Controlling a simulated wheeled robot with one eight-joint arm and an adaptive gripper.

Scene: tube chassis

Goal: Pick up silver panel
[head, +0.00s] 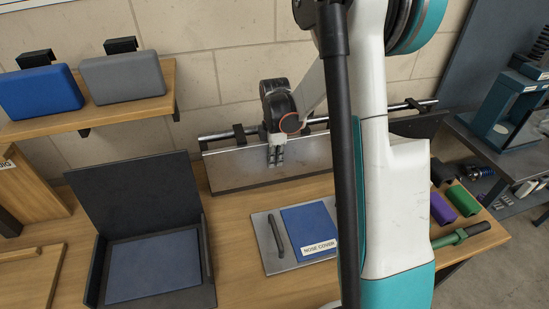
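The silver panel (230,171) is a long flat metal sheet. It stands tilted at the back of the wooden bench against the wall, below a metal rod (218,136) with black clamps. My gripper (275,160) points down at the panel's upper middle, its fingertips overlapping the panel's face in the head view. The fingers look close together. I cannot tell whether they touch the panel or have its edge between them. My arm hides the panel's right part.
A grey plate with a black handle and a blue "NOSE COVER" block (308,225) lies in front. An open black case (140,170) stands left. A shelf above holds blue (40,92) and grey (122,77) blocks.

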